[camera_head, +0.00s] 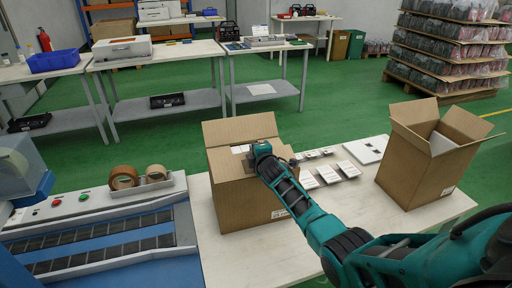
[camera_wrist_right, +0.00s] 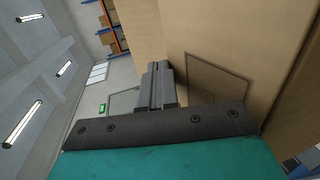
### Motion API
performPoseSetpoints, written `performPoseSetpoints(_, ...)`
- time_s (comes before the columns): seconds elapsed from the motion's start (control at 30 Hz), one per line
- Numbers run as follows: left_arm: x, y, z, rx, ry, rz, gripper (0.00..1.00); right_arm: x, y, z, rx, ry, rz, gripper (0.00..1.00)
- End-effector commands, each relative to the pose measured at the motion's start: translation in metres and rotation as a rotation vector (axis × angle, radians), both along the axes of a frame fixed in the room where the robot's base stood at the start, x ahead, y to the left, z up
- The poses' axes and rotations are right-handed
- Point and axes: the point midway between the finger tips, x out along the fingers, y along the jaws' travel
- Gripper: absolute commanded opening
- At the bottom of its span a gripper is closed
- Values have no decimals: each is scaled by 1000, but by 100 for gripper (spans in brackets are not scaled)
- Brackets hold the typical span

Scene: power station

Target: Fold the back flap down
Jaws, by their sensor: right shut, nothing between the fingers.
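An open brown cardboard box (camera_head: 248,205) stands on the white table in the middle of the head view. Its back flap (camera_head: 228,131) stands up at the far side. My right arm reaches in from the right, and my right gripper (camera_head: 262,149) is at the box's top, in front of the back flap. It hides part of the opening and the right-hand flap. In the right wrist view the gripper's fingers (camera_wrist_right: 158,84) are shut and empty, with cardboard (camera_wrist_right: 222,40) close beside them. Whether they touch it I cannot tell. My left gripper is not in view.
A second open box (camera_head: 421,165) stands on the table (camera_head: 265,255) at right. Small cards (camera_head: 328,174) and a white flat device (camera_head: 367,149) lie between the boxes. A conveyor (camera_head: 100,240) with tape rolls (camera_head: 124,177) is at left.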

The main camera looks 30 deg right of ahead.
Motion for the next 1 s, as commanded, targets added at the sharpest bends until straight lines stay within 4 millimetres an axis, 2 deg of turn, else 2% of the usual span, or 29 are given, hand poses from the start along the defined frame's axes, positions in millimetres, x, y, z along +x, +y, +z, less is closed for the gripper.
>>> performPoseSetpoints(0.3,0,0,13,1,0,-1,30,6,-2,-7,16,72,1,0)
performPoseSetpoints(1.0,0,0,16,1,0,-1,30,7,-2,-14,34,129,0,0)
